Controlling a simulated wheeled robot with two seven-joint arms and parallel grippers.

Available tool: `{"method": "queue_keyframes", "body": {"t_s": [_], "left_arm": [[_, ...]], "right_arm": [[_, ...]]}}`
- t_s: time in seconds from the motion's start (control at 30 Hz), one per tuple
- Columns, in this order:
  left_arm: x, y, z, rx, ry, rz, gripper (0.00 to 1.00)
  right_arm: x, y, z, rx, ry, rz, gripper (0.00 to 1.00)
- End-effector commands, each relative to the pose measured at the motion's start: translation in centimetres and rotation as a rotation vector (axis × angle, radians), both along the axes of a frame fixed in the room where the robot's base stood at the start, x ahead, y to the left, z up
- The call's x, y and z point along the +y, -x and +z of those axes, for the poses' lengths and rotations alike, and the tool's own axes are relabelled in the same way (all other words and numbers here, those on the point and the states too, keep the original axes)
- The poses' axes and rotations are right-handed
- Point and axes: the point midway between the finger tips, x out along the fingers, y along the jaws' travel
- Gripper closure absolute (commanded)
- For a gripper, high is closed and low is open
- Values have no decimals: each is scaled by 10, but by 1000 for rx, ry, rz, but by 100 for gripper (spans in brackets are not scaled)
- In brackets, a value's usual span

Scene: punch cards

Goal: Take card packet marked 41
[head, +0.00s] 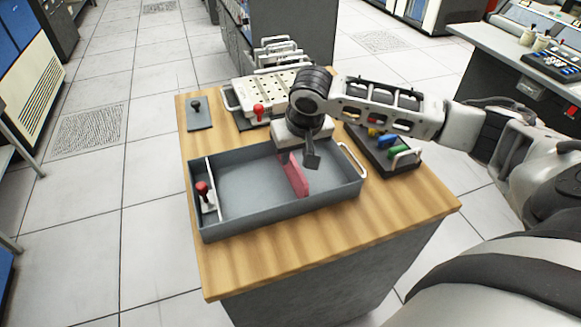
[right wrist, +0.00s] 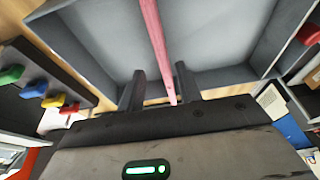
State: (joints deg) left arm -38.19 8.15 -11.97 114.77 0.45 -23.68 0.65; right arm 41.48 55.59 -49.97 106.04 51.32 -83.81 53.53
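A pink-red card packet (head: 293,176) stands on edge in the grey tray (head: 275,220) on the wooden table. It also shows in the right wrist view as a narrow pink strip (right wrist: 154,30). Any number on it cannot be read. My right gripper (head: 298,157) points down over the packet's far end. In the right wrist view my right gripper's fingers (right wrist: 159,88) are apart, one on each side of the strip, with a clear gap at the left finger. Whether the right finger touches it is unclear. My left gripper is out of view.
A divider closes off the tray's left end, where a red-knobbed stamp (head: 203,190) stands. A white handle (head: 352,160) is on its right. Behind are a beige perforated device (head: 262,90) and a black-knobbed plate (head: 199,115). A dark rack with coloured handles (head: 384,155) stands right.

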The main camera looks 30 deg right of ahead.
Motion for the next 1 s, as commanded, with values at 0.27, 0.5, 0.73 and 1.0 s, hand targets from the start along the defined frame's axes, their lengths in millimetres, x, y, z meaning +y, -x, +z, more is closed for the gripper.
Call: {"method": "queue_keyframes", "body": {"t_s": [0.27,0.5,0.73,1.0], "left_arm": [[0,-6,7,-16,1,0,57],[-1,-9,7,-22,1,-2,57],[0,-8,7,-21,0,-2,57],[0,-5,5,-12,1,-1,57]], "right_arm": [[3,-18,-29,2,0,-1,65],[1,-23,-48,0,1,1,65],[1,-23,-48,0,1,1,79],[1,-23,-48,-1,0,0,100]]}}
